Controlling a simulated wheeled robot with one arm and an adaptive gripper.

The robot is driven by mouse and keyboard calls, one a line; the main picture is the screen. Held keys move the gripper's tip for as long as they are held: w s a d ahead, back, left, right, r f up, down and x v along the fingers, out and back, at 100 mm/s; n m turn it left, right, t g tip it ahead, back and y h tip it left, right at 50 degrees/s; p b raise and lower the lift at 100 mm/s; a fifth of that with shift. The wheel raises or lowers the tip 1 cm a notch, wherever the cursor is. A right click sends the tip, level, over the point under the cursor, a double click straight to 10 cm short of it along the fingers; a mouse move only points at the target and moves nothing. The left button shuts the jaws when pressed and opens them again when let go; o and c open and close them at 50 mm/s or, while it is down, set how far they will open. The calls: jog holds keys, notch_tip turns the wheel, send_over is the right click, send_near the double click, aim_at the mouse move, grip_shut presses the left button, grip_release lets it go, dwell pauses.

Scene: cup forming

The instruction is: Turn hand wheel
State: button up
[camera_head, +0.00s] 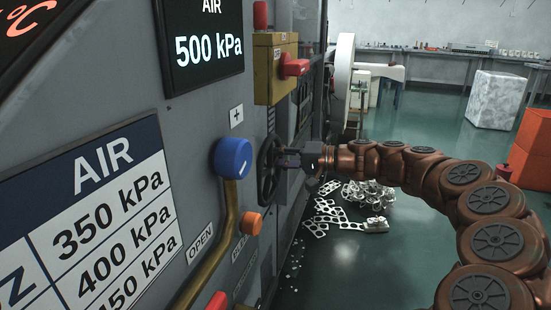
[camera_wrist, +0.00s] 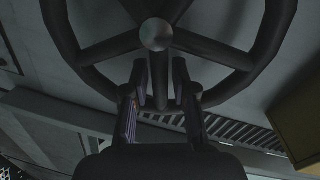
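The dark hand wheel (camera_head: 265,172) is mounted on the side of the grey machine panel, seen nearly edge-on in the head view. In the wrist view its round hub (camera_wrist: 157,34), spokes and thick rim (camera_wrist: 265,50) fill the upper part. My gripper (camera_head: 286,159) is at the wheel's right side in the head view. In the wrist view my gripper (camera_wrist: 159,82) has one finger on each side of a spoke that runs down from the hub. A gap shows between the fingers and the spoke. Contact with the rim cannot be told.
A blue knob (camera_head: 232,158), an orange button (camera_head: 250,223) and a brass pipe (camera_head: 215,245) sit left of the wheel. A yellow box with a red switch (camera_head: 293,67) is above. White scrap (camera_head: 365,200) lies on the green floor (camera_head: 360,265).

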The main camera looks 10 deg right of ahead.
jog(key=v, duration=1.2)
